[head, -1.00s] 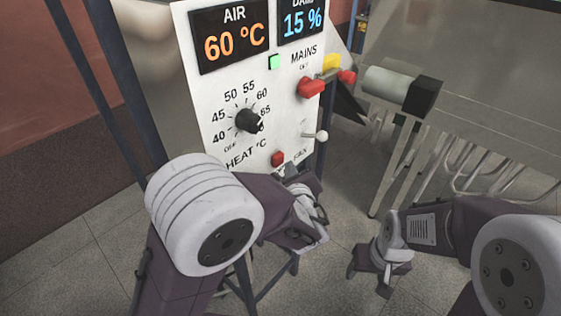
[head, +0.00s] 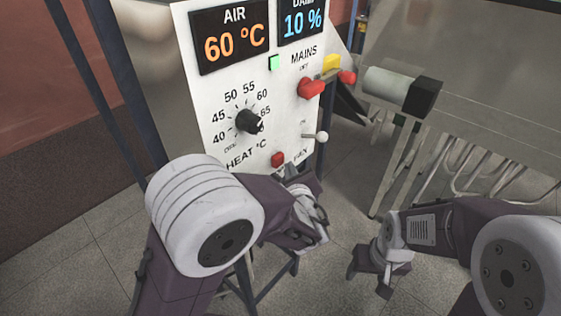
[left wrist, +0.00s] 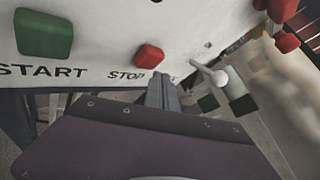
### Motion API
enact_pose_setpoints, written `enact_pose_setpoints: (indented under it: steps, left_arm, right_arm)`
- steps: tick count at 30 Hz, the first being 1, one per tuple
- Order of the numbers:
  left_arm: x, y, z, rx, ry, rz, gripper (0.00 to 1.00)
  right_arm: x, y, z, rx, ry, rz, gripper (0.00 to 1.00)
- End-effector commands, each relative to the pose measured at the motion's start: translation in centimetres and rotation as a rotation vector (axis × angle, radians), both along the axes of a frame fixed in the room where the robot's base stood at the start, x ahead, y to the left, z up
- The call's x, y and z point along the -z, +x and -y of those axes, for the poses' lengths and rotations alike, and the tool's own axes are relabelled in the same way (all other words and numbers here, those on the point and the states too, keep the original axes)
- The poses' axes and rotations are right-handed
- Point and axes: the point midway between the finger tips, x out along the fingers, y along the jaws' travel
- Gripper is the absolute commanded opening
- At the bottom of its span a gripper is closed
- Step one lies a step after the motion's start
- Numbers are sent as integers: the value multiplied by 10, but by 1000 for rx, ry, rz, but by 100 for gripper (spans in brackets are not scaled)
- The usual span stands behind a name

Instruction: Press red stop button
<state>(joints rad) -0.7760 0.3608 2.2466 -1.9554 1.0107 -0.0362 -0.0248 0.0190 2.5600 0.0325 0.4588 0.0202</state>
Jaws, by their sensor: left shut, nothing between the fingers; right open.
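The red stop button (head: 278,159) sits low on the white control panel (head: 215,110). In the left wrist view the red button (left wrist: 149,57) stands out from the panel beside the word STOP, with a green START button (left wrist: 43,34) to its left. My left gripper (left wrist: 160,78) is shut and empty, its tips close below and right of the red button; I cannot tell whether they touch the panel. In the head view my left gripper (head: 316,190) is partly hidden by its own wrist. My right gripper (head: 369,278) is open and empty, low over the floor.
The panel carries a black heat dial (head: 248,121), a red mains handle (head: 311,88) and a white-knobbed fan lever (head: 322,136). The displays read 60 °C and 10 %. A metal machine (head: 480,90) stands at the right. Floor is free between my arms.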

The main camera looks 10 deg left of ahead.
Motion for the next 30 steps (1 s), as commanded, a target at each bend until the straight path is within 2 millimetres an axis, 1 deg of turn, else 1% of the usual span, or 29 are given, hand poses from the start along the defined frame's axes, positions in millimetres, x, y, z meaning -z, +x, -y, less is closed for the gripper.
enact_pose_setpoints:
  steps: [19,27,30]
  left_arm:
    - [0,0,0,0,0,0,0]
    - [1,5,-6,-1,-2,1,0]
    - [0,5,-7,-1,-1,1,0]
  right_arm:
    - [0,0,0,0,0,0,62]
    - [9,0,0,0,0,0,62]
    - [8,0,0,0,0,0,62]
